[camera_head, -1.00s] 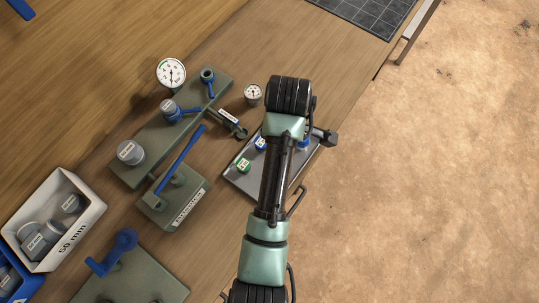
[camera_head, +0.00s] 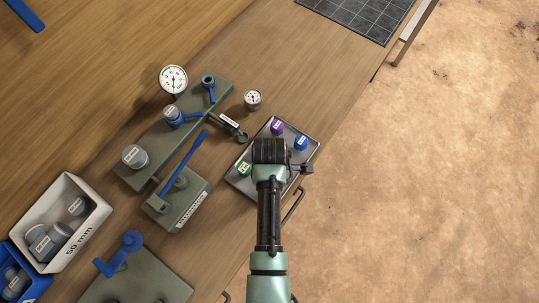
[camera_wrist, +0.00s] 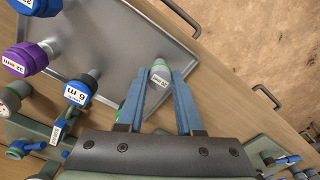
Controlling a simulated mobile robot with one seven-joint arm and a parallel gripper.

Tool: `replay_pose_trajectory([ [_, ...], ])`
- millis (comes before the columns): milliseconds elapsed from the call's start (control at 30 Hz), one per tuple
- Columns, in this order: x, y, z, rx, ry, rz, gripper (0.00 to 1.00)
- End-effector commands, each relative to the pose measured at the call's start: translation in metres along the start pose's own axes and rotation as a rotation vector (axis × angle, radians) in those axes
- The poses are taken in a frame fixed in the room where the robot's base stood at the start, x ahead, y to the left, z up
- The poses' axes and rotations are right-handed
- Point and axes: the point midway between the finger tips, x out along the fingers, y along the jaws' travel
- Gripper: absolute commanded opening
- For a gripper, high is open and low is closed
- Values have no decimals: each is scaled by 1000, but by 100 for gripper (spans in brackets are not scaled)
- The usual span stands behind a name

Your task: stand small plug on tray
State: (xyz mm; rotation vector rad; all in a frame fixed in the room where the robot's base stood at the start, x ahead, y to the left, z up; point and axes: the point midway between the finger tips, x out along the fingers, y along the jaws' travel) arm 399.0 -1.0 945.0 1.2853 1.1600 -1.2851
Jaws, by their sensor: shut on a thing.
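The small plug (camera_wrist: 160,76), grey with a green end and a white label, is between the blue fingers of my gripper (camera_wrist: 161,80) in the wrist view. My gripper is shut on it. The plug is over the grey metal tray (camera_wrist: 125,30); I cannot tell whether it touches the surface.
The tray carries a purple-topped fitting (camera_head: 277,128), a blue-topped one (camera_head: 301,143) and a green-topped one (camera_head: 244,168). Another blue-topped fitting (camera_wrist: 78,92) shows in the wrist view. The manifold with gauges stands left of the tray. A white bin (camera_head: 90,222) is further left.

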Motion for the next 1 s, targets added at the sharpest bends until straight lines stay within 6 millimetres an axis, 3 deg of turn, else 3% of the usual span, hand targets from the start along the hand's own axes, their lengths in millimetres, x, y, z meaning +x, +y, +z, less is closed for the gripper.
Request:
replay_pose_trajectory([
  [500, 14, 0, 0, 0, 0, 1, 0],
  [533, 12, 0, 0, 0, 0, 1, 41],
  [667, 12, 0, 0, 0, 0, 1, 64],
  [1000, 8, 0, 0, 0, 0, 2, 65],
])
